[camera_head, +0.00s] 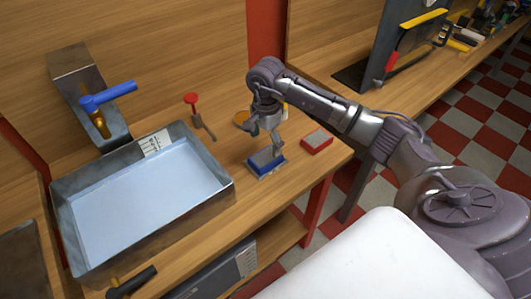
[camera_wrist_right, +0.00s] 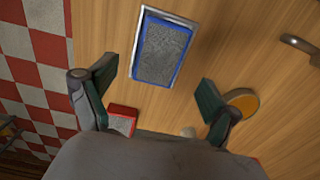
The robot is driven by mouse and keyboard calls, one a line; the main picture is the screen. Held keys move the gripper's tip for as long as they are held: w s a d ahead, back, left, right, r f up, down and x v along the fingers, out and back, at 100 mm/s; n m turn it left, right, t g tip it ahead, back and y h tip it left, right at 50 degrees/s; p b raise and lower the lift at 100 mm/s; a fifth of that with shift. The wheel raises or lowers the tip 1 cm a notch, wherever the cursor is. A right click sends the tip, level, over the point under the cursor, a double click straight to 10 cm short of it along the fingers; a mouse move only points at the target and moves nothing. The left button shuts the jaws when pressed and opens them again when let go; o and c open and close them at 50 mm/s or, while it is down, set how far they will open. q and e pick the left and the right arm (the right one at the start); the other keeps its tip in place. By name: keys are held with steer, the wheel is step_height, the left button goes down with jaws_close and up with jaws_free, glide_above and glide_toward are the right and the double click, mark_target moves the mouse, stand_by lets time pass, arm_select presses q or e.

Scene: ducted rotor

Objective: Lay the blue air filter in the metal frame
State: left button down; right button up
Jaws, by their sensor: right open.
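The blue air filter (camera_head: 266,161), a flat block with a blue rim and grey mesh face, lies on the wooden bench. The wrist view shows the filter (camera_wrist_right: 161,52) lying flat with the thin silver edge of the metal frame (camera_wrist_right: 169,14) along its far and left sides. It appears to lie within the frame, slightly askew; I cannot tell whether it is fully seated. My right gripper (camera_head: 273,148) is open and empty just above the filter. In the wrist view its fingers (camera_wrist_right: 156,85) are spread wide, apart from the filter. My left gripper is not in view.
A red-rimmed filter (camera_head: 316,142) lies right of the blue one. A yellow-orange disc (camera_wrist_right: 243,103) lies nearby. A water-filled metal basin (camera_head: 140,205) with a blue-handled tap (camera_head: 108,96) stands left. A red-topped tool (camera_head: 192,99) is behind. The bench's front edge is close.

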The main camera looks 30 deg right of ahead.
mark_target(266, 156)
step_height(266, 156, up, 7)
steer(key=shift+f+b, duration=0.2)
steer(key=shift+b, duration=0.25)
